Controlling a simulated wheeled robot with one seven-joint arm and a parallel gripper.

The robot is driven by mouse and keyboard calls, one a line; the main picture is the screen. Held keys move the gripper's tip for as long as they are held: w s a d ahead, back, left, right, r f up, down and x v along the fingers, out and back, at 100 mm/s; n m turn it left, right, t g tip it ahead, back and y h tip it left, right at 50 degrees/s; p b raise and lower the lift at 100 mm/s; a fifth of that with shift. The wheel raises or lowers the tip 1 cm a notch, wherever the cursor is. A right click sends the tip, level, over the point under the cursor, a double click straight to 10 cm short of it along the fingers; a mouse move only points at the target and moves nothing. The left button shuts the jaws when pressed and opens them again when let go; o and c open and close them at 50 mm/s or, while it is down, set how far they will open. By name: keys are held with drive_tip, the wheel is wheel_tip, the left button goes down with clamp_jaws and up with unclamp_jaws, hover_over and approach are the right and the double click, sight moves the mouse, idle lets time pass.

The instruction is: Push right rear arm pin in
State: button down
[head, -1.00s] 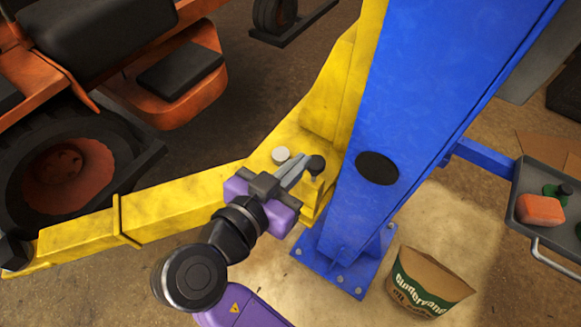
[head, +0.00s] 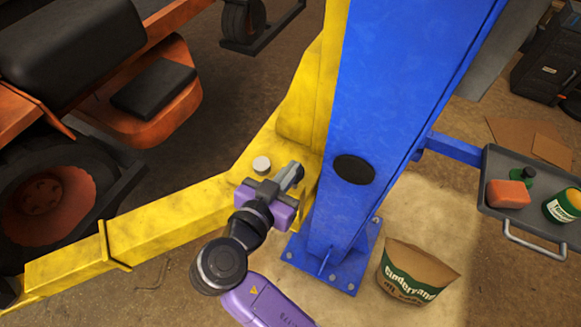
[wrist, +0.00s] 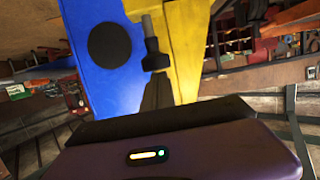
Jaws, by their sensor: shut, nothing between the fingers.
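The yellow lift arm (head: 165,222) runs to the foot of the blue column (head: 375,95). My gripper (head: 297,170) is over the yellow arm's end, close to the column, with its fingers together and empty. In the head view it covers the place of the black-knobbed pin. In the wrist view, a dark knob (wrist: 154,61) with a grey shaft, apparently the pin, stands in front of the yellow and blue steel. The dark finger shape (wrist: 156,92) lies just below it; I cannot tell whether they touch. How deep the pin sits is hidden.
A round pale cap (head: 261,164) is on the yellow arm beside my gripper. The orange mower (head: 150,105) stands at left. A paper bag (head: 415,272) is on the floor right of the column, and a grey tray (head: 500,222) with several items is at far right.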

drive_tip(key=shift+f, duration=0.1)
wheel_tip(320, 180, down, 3)
drive_tip(key=b, duration=0.3)
drive_tip(key=shift+f+b, duration=0.2)
drive_tip(key=shift+b, duration=0.2)
